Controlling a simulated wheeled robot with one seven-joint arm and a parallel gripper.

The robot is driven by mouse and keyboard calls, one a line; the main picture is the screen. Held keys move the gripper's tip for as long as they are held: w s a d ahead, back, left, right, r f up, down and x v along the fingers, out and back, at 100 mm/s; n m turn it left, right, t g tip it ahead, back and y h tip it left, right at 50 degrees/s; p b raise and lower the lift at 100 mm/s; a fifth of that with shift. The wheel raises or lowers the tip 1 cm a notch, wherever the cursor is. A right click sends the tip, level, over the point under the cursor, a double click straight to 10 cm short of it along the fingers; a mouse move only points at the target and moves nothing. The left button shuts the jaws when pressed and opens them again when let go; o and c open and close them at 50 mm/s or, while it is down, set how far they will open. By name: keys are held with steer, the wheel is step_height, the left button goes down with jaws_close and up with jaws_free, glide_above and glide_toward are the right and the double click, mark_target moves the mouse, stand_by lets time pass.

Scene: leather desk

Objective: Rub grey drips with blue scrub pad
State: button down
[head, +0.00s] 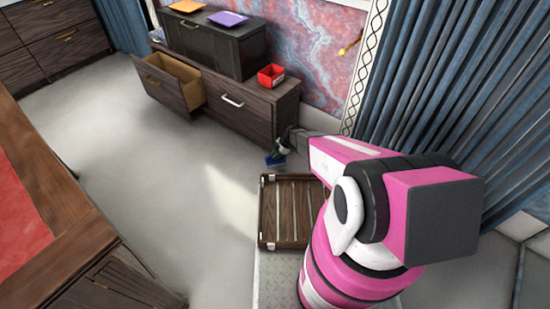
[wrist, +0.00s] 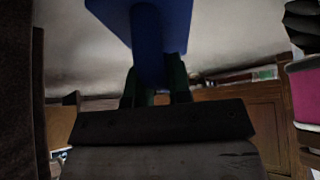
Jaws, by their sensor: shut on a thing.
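My gripper (head: 281,148) is at the end of the arm, which reaches away beyond the slatted wooden tray, in front of the low dark cabinet. It is shut on the blue scrub pad (head: 276,159), held above the floor. In the wrist view the blue pad (wrist: 165,40) shows large at the top middle, between the dark fingers of my gripper (wrist: 157,88). I cannot make out any grey drips in either view.
A wooden desk with a red leather top (head: 20,210) stands at the left. A low cabinet (head: 240,108) has one drawer (head: 172,82) pulled open. A red box (head: 271,75) sits on it. The slatted tray (head: 263,215) lies before me. Pale floor between desk and cabinet is clear.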

mark_target(275, 163)
steer(key=shift+s+a+f, duration=0.15)
steer(key=shift+a+f, duration=0.05)
steer(key=shift+f, duration=3.4)
steer(key=shift+f, duration=0.5)
steer(key=shift+s+f, duration=0.15)
steer(key=shift+f, duration=0.55)
